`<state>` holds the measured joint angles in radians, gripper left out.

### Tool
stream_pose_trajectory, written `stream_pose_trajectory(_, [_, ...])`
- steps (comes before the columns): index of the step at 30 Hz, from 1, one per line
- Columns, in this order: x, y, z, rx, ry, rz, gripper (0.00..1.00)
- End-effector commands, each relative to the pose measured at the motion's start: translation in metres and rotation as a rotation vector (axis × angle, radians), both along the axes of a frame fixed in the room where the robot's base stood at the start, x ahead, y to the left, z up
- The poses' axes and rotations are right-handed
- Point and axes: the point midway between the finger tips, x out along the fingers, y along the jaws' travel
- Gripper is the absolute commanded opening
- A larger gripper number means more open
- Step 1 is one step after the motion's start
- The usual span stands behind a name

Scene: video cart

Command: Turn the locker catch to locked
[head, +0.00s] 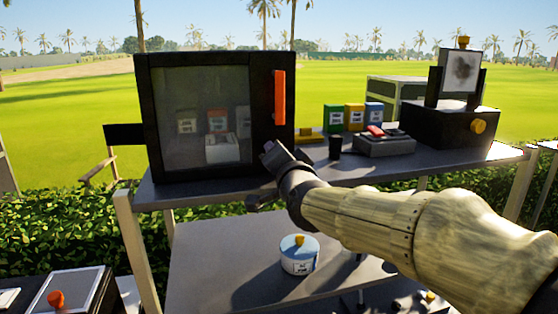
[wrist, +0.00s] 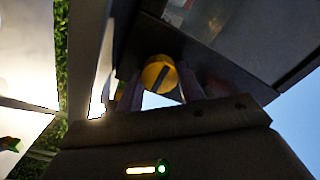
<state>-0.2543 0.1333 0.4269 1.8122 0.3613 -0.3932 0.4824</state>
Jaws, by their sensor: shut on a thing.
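The locker (head: 205,172) is a dark box with a glass front and an upright orange handle (head: 279,97) at its right side. It stands on the upper shelf of the cart. My gripper (head: 270,152) reaches to the locker's lower right front. In the wrist view, my gripper (wrist: 161,88) is shut on the catch (wrist: 157,70), a round yellow knob with a dark bar across it, which lies between the two fingers. The bar looks tilted in that view. In the head view the catch is hidden behind my gripper.
Right of the locker on the shelf (head: 440,168) stand several coloured boxes (head: 354,116), a dark cup (head: 335,146), a grey device (head: 384,145) and a black unit (head: 435,128) with a yellow knob. A round blue-topped tin (head: 298,262) sits on the lower shelf.

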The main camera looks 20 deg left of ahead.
Motion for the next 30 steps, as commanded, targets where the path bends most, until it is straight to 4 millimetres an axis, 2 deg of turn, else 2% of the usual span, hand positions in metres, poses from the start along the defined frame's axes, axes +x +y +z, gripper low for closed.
stream_pose_trajectory(5, [0.0,0.0,0.0,-0.001,0.0,-0.001,0.14])
stream_pose_trajectory(6, [0.0,0.0,0.0,-0.001,0.0,-0.001,0.39])
stream_pose_trajectory(9, [0.0,0.0,0.0,-0.001,0.0,-0.001,0.59])
stream_pose_trajectory(22, [-0.005,-0.003,0.0,-0.003,-0.003,0.0,0.59])
stream_pose_trajectory(30, [-0.033,-0.02,-0.002,-0.003,-0.006,-0.001,0.59])
